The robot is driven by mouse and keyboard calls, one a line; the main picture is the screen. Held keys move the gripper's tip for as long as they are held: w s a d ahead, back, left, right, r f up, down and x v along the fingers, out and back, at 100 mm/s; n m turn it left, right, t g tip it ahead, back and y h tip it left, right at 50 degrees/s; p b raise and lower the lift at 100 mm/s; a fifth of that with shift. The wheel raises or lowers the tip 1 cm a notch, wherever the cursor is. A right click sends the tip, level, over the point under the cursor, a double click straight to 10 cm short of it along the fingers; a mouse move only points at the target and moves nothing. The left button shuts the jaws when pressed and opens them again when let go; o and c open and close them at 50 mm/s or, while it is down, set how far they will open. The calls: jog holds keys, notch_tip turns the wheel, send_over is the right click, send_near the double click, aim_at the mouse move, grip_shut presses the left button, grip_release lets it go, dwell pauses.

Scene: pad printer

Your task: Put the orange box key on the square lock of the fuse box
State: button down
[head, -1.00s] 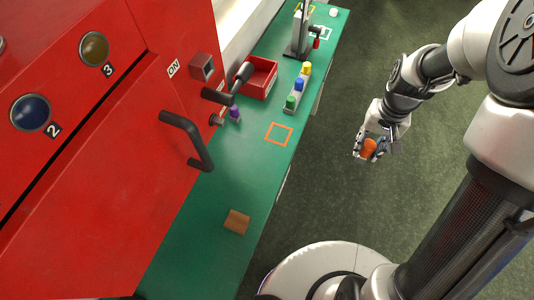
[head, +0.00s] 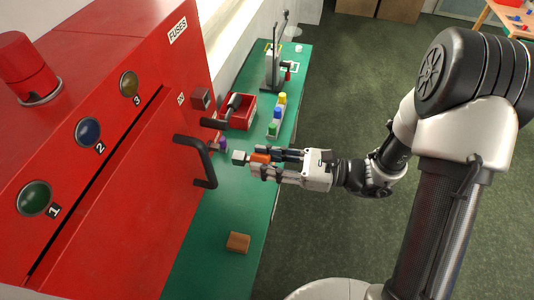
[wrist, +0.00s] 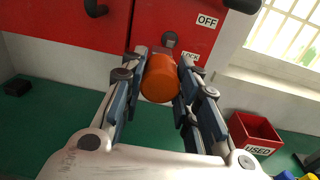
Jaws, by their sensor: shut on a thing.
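My gripper (head: 280,163) is shut on the orange box key (head: 260,157), which also shows end-on between the fingers in the wrist view (wrist: 160,80). In the head view the key lies roughly level above the green bench, its pale grey square end pointing left at the red fuse box (head: 130,190). In the wrist view the grey square lock (wrist: 169,40) sits on the red front (wrist: 60,28) beside a LOCK label, just beyond and above the key. The key appears apart from the lock. The key's far end is hidden in the wrist view.
A black door handle (head: 206,160) juts out close to the key. A dark switch lever (head: 222,115) sits farther back. The green bench (head: 215,210) carries a brown block (head: 238,243), a red bin (head: 240,112) and coloured pieces (head: 277,115). Open floor lies to the right.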

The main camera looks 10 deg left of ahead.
aim_at(252, 155)
jog(key=shift+w+d+r+m+t, duration=0.1)
jog(key=shift+w+r+m+t, duration=0.25)
jog(key=shift+w+t, duration=0.15)
jog(key=shift+s, duration=0.1)
jog(key=shift+a, duration=1.45)
jog(key=shift+a+p, duration=0.15)
jog(key=shift+p, duration=0.2)
jog(key=shift+a, duration=0.85)
jog(key=shift+w+a, duration=0.2)
jog(key=shift+a, duration=0.35)
jog(key=c, duration=1.2)
grip_release()
jog(key=shift+o, duration=0.2)
